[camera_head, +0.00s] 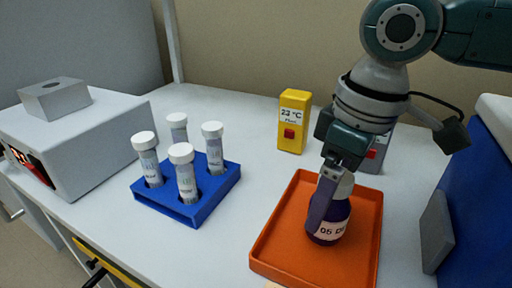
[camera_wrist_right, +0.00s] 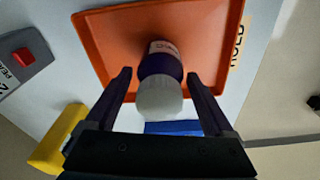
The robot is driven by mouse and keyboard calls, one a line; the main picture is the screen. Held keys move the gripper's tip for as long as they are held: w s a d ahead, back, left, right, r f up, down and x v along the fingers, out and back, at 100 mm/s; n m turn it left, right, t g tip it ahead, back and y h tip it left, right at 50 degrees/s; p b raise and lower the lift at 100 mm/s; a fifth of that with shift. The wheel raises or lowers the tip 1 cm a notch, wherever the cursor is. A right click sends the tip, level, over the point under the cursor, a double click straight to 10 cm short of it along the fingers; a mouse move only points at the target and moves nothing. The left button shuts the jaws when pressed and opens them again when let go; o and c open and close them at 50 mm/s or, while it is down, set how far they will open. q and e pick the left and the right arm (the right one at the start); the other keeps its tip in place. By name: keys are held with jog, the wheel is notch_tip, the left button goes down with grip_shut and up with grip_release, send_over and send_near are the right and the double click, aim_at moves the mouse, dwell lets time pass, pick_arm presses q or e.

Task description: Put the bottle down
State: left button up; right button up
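The bottle (camera_head: 329,222) is dark purple-blue with a white label and a pale cap. It looks upright over the orange tray (camera_head: 283,222), its base appearing to rest on the tray floor. My right gripper (camera_head: 324,199) comes down from above around the bottle. In the right wrist view, the bottle (camera_wrist_right: 160,67) with its white cap lies between the two fingers of my right gripper (camera_wrist_right: 159,74). A gap shows on each side, so the fingers look open. My left gripper is not in view.
A blue rack (camera_head: 190,208) with several white-capped tubes stands left of the tray. A yellow box (camera_head: 293,122) reading 23 °C and a grey box (camera_head: 377,152) with a red button stand behind. A grey instrument (camera_head: 85,140) is far left; a blue block (camera_head: 480,205) is right.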

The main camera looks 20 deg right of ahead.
jog(key=shift+o, duration=0.5)
jog(key=r, duration=0.4)
jog(key=r+p, duration=0.1)
jog(key=r, duration=0.3)
jog(key=s+r+p, duration=0.1)
jog(key=r, duration=0.3)
jog(key=shift+s+d+r, duration=0.1)
jog(key=shift+d, duration=0.25)
jog(key=shift+a, duration=0.1)
